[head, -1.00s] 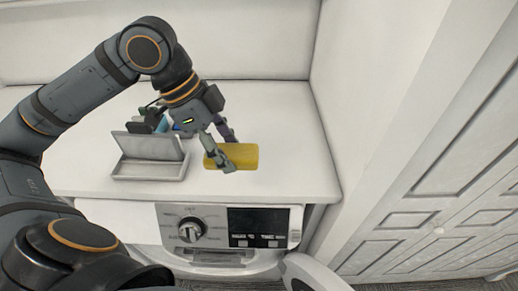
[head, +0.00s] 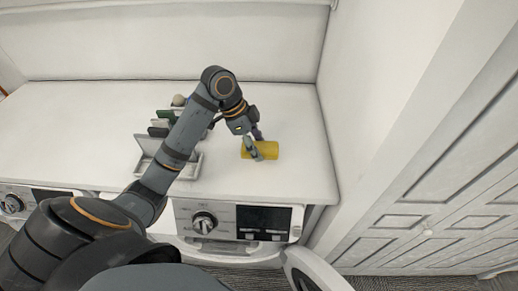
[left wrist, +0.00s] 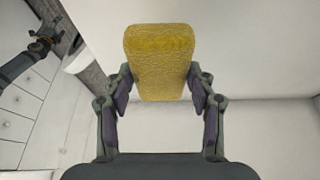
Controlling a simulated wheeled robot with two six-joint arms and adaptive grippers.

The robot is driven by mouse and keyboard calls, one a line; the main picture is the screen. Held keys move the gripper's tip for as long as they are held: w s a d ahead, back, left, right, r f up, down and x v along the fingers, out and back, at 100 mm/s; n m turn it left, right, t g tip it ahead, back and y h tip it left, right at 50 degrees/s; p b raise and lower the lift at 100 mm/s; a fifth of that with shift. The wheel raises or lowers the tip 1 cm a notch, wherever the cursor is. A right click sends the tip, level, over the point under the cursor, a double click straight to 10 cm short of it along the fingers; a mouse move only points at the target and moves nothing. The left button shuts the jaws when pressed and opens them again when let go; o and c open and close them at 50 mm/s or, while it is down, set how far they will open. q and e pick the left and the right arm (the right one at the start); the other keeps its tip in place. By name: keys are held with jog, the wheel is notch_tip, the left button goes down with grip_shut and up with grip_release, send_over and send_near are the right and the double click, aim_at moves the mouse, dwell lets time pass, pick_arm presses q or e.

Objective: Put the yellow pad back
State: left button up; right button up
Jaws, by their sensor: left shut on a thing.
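The yellow pad (head: 266,149) is a rounded yellow block, over the right part of the white counter in the head view. My left gripper (head: 257,145) is shut on it. In the left wrist view the pad (left wrist: 160,62) sits between the two fingers of the left gripper (left wrist: 160,88), its far end reaching past the fingertips. I cannot tell whether the pad touches the counter. The head view does not show my right gripper.
A light grey open case (head: 193,168) with a raised lid stands left of the pad, partly hidden by my arm. Several small items (head: 160,122) stand behind it. A white wall (head: 360,90) bounds the right. The washer's round door (head: 312,270) hangs open below. The counter's back right is clear.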

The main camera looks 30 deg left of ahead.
pick_arm(q)
jog(key=shift+w+a+f, duration=0.1)
jog(key=shift+w+f, duration=0.6)
jog(key=shift+f, duration=0.15)
notch_tip(320, 180, down, 3)
jog(key=shift+r+p, duration=0.2)
jog(key=shift+p, duration=0.7)
jog(key=shift+f, duration=0.35)
jog(key=shift+f, duration=0.15)
jog(key=o, duration=1.1)
